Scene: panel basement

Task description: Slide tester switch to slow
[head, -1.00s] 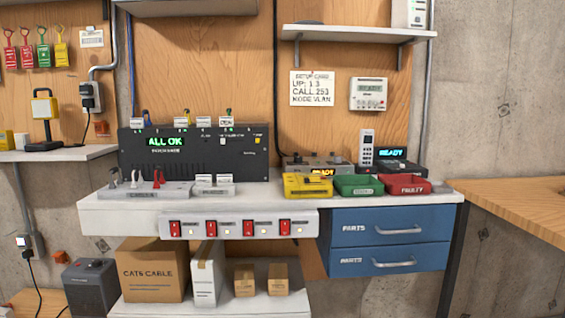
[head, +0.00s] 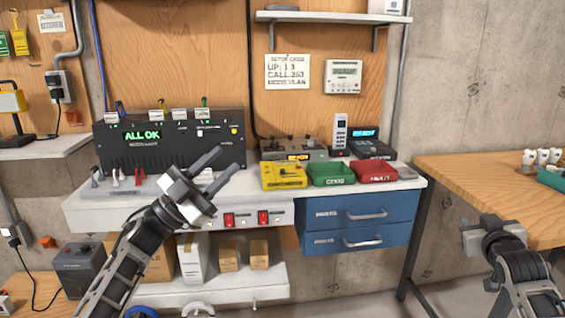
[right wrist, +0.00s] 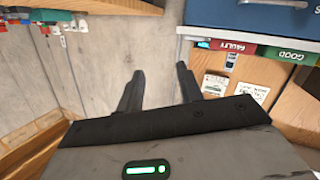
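A low grey device with an orange readout (head: 268,156) stands on the bench behind the yellow bin; it may be the tester. A black device with a blue readout (head: 374,147) stands right of it. The slide switch and its position are too small to make out. My left gripper (head: 228,158) is open and empty, in front of the bench, left of the yellow bin. My right gripper (head: 483,238) is apart from the bench, near the wooden table's edge. In the right wrist view its fingers (right wrist: 160,72) are apart with nothing between them.
Yellow (head: 283,183), green (head: 331,180) and red (head: 376,178) bins line the bench front. A black "ALL OK" panel (head: 170,153) stands at the left. Blue drawers (head: 355,222) hang below. A wooden table (head: 480,180) is at the right.

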